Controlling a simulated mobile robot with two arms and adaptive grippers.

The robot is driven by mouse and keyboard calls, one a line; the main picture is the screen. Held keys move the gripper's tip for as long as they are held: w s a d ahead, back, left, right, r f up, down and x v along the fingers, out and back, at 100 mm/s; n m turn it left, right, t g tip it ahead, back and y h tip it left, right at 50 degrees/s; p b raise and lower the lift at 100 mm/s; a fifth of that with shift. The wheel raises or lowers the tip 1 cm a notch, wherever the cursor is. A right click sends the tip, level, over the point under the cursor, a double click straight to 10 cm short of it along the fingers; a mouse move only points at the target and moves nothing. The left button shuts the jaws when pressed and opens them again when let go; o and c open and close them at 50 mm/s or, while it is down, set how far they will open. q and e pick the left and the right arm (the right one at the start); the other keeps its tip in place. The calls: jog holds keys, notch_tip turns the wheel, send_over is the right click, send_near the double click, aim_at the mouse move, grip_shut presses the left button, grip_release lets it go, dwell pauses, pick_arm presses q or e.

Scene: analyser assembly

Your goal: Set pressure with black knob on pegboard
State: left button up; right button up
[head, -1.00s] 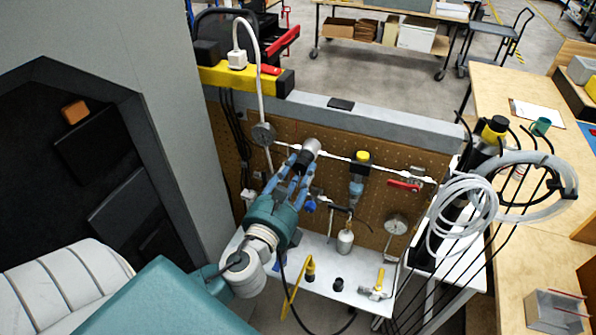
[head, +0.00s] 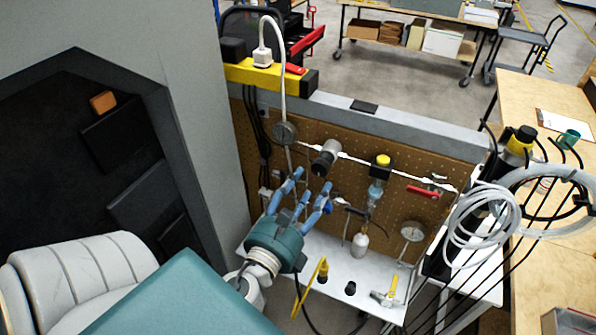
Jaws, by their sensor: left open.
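My right gripper is not in view.
A yellow-capped filter unit (head: 378,180) and a red-handled valve (head: 422,192) are to the right on the pegboard. A hanging gauge (head: 412,232) is lower right. Coiled white tubing (head: 483,220) stands at the right. A white shelf (head: 330,270) with small fittings lies below.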

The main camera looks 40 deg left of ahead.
pick_arm(q)
jog(key=v, duration=0.6)
jog(key=shift+s, duration=0.15)
jog(key=shift+d, duration=0.1)
jog(key=s+a+f+n+g+b, duration=0.1)
jog(key=s+f+n+g+b, duration=0.2)
jog(key=f, duration=1.3)
jog(key=s+f+n+g+h+b, duration=0.1)
jog(key=s+f+n+g+b, duration=0.2)
jog(key=f, duration=1.2)
jog(key=s+a+f+n+g+b, duration=0.1)
jog(key=s+f+n+g, duration=0.3)
jog(key=f, duration=1.2)
jog(key=s+d+f+n+g+h+b, duration=0.1)
jog(key=s+f+n, duration=0.4)
jog(key=f, duration=0.5)
jog(key=s+d+f+n+g+h+b, duration=0.1)
jog(key=s+d+f+n+g+b, duration=0.2)
jog(key=s+f+n, duration=0.3)
jog(key=s+d+f+n+g+h+b, duration=0.1)
jog(key=s+d+f+n+g+b, duration=0.1)
jog(key=s+f+n, duration=0.4)
jog(key=s+d+f+b, duration=0.1)
jog(key=s+d+f, duration=0.1)
jog(key=s+f, duration=0.2)
notch_tip(320, 180, down, 4)
jog(key=shift+r+g, duration=0.15)
jog(key=shift+g, duration=0.15)
